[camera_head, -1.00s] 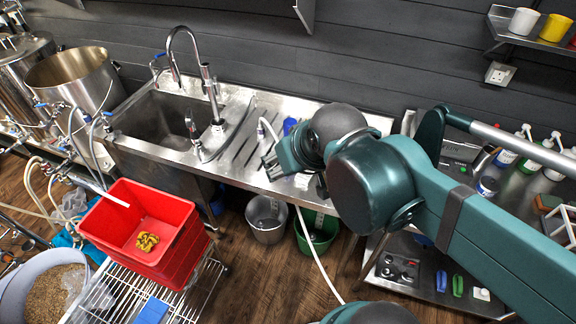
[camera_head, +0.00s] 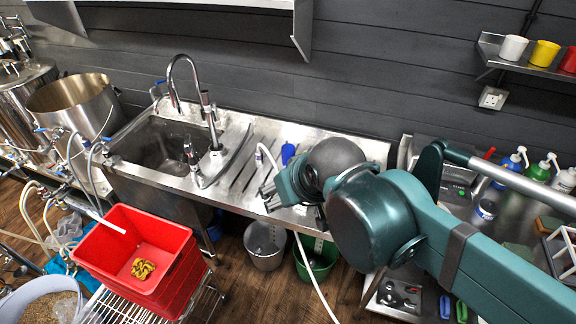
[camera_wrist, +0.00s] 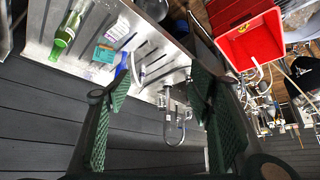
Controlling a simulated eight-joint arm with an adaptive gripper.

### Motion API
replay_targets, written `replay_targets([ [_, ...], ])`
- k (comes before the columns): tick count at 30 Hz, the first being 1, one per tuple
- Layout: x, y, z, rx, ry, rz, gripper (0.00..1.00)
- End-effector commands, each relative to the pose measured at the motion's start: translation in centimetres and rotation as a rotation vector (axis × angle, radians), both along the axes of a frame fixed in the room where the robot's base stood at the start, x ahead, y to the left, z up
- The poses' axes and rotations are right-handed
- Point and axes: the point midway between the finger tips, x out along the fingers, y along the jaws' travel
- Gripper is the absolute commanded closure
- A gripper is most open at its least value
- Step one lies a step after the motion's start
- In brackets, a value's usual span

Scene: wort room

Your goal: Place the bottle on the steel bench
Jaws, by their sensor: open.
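In the head view my gripper (camera_head: 268,194) is over the front of the steel sink's ribbed drainer (camera_head: 240,178). The bottle is to the left of the fingers in the wrist view, apart from them. A steel bench (camera_head: 515,205) stands at the right of the head view, partly behind my arm.
A blue item (camera_head: 287,152) stands on the drainer near the wall. A tall tap (camera_head: 205,100) rises by the sink. Dispenser bottles (camera_head: 508,168) stand on the right bench. A red crate (camera_head: 118,250) is front left. Two buckets, one grey (camera_head: 265,245), stand below.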

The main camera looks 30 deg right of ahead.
Motion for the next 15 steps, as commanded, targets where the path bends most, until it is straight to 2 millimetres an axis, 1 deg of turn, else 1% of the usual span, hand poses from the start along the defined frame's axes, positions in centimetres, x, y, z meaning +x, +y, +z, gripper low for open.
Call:
replay_targets([
  [8, 2.2, -1.5, -1.3, -0.037, 0.012, -0.056, 0.47],
  [15, 5.2, -3.7, -2.9, -0.087, 0.021, -0.140, 0.47],
])
